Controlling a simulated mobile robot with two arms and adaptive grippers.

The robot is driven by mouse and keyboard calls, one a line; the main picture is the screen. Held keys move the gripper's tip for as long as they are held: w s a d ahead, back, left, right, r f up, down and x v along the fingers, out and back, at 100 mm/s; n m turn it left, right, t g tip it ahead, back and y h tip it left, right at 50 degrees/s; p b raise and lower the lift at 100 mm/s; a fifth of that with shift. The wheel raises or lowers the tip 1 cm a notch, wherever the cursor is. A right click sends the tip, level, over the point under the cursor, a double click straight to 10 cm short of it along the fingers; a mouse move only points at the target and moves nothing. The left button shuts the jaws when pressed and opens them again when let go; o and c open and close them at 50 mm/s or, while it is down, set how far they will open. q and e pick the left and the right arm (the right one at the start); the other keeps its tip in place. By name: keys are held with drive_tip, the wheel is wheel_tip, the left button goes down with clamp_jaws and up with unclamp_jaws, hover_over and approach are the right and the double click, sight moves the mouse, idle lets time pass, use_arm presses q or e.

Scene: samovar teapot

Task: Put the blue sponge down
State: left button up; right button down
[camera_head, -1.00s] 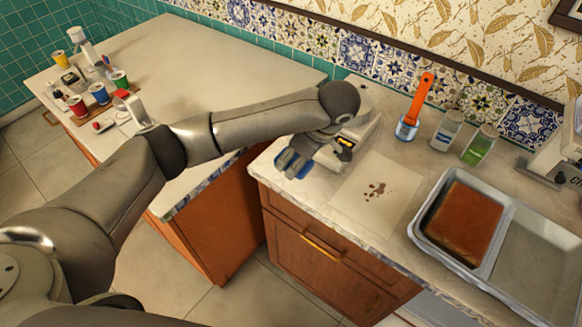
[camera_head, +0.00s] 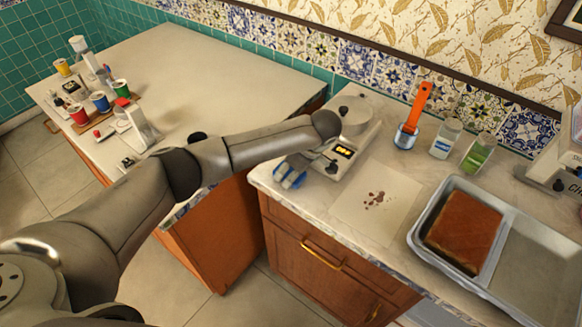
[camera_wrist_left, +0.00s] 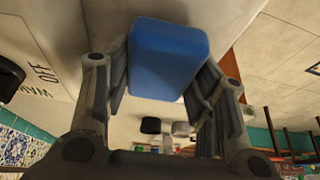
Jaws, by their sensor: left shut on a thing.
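My left gripper (camera_head: 292,172) is over the front left corner of the right-hand counter, fingers pointing down. It is shut on the blue sponge (camera_wrist_left: 168,58), which sits between the two fingers in the left wrist view. In the head view, only small blue patches of the sponge (camera_head: 291,182) show, with the fingers covering the rest. I cannot tell whether the sponge touches the counter. My right gripper is not in view.
A pale sheet with brown spots (camera_head: 352,212) lies nearer the front. Farther right are an orange-handled tool (camera_head: 417,109), two bottles and a grey tray (camera_head: 420,232) holding a brown slab.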

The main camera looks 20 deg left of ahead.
use_arm(q)
drive_tip(key=shift+f, duration=0.5)
drive_tip(key=shift+s+f, duration=0.1)
drive_tip(key=shift+s, duration=0.05)
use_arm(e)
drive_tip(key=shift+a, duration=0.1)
use_arm(q)
drive_tip(key=o, duration=0.9)
drive_tip(key=shift+f, duration=0.2)
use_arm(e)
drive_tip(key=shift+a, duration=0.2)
use_arm(q)
drive_tip(key=shift+r, duration=0.1)
